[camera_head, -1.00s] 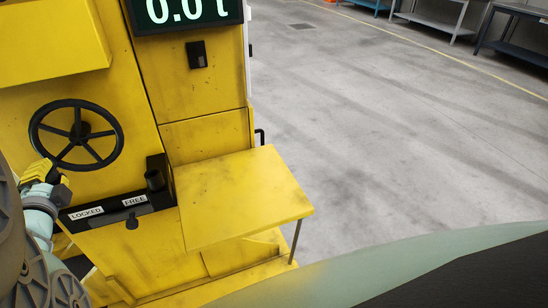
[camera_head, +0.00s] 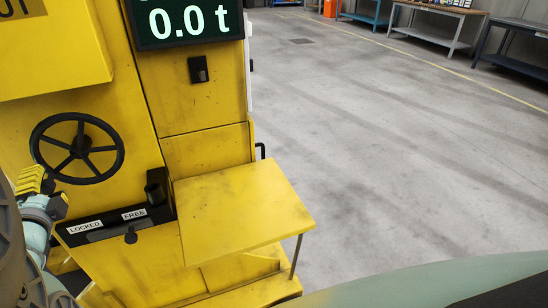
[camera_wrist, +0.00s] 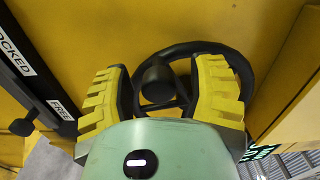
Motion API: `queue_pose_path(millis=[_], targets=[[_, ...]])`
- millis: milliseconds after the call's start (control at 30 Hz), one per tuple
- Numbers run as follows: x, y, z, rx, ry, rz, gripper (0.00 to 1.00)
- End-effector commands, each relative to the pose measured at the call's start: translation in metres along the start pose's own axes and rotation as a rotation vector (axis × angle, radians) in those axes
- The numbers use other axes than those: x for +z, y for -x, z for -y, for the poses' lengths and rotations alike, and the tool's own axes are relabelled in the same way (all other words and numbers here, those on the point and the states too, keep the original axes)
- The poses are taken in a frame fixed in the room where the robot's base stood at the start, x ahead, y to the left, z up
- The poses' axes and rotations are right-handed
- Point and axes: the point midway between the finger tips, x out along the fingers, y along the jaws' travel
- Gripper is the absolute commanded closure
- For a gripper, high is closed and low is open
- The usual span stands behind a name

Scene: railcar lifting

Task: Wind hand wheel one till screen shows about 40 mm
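The black hand wheel (camera_head: 77,148) is on the yellow machine's front panel, with several spokes and a central hub. In the wrist view the wheel (camera_wrist: 243,70) lies ahead, its hub knob showing between my fingers. My gripper (camera_wrist: 158,85) is open, its two yellow ribbed fingers apart with nothing clearly held. In the head view my gripper (camera_head: 40,183) is at the left edge, below and left of the wheel; contact cannot be told. The screen (camera_head: 190,20) reads 0.0 t; its upper part is cut off, and no mm figure shows.
Below the wheel is a black lever slot labelled LOCKED and FREE (camera_head: 130,235), with its knob near FREE. A yellow shelf (camera_head: 245,210) juts out to the right. A yellow box (camera_head: 50,60) overhangs above the wheel. Grey floor (camera_head: 400,150) is clear at right.

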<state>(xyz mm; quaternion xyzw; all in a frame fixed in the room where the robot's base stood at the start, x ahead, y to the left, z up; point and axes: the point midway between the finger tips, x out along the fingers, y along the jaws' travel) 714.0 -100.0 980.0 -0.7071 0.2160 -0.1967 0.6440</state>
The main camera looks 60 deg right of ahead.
Motion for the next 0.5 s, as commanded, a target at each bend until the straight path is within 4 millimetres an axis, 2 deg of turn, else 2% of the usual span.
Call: queue_pose_path(millis=[267,500], targets=[[0.0,0.001,0.0,0.001,-0.001,0.0,0.43],[0.001,0.025,0.0,0.0,-0.002,0.001,0.43]])
